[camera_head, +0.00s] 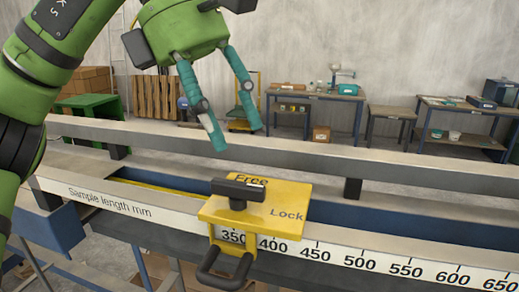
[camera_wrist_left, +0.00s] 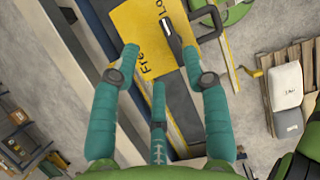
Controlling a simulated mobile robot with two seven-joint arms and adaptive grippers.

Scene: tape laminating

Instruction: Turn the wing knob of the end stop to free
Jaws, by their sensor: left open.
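The end stop is a yellow plate (camera_head: 285,200) on the scaled rail, marked "Free" at its far edge and "Lock" at its right. The black wing knob (camera_head: 238,190) stands on the plate, its bar running roughly along the rail. A dark loop handle (camera_head: 222,278) hangs at the plate's front. My left gripper (camera_head: 235,138) is open and empty, above and behind the knob, its fingers pointing down and apart from it. In the left wrist view, the knob (camera_wrist_left: 172,34) and yellow plate (camera_wrist_left: 138,28) lie beyond the spread fingertips (camera_wrist_left: 160,52). My right gripper is out of view.
The rail (camera_head: 130,205) with its "Sample length mm" scale crosses the front. A grey beam (camera_head: 330,152) runs behind it. Workbenches (camera_head: 315,98) and wooden pallets (camera_head: 157,97) stand far back. The space above the plate is clear.

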